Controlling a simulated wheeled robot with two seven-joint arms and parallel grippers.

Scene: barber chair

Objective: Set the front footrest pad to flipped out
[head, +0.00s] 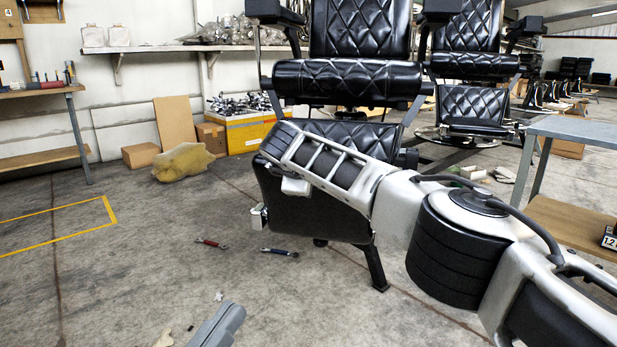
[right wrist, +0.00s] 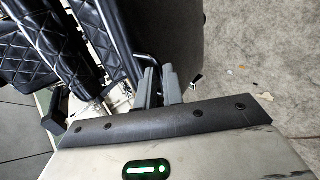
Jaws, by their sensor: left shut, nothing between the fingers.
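The black barber chair (head: 358,30) stands facing me, with quilted padding. A dark flat panel (head: 310,218), seemingly the front footrest pad, slopes down low at the chair's front, partly covered by my right arm. In the right wrist view a broad dark panel (right wrist: 178,35) lies just beyond my right gripper (right wrist: 160,84). Its two grey fingers show a narrow gap, close to a thin black bar (right wrist: 145,58); contact is unclear. Only the grey tip of my left gripper (head: 216,327) shows at the bottom of the head view, shut and empty, well away from the chair.
A red-handled tool (head: 211,243) and a blue-handled tool (head: 280,252) lie on the floor. A second chair (head: 472,60) stands behind right, a grey table (head: 580,128) at right. The left floor is mostly clear.

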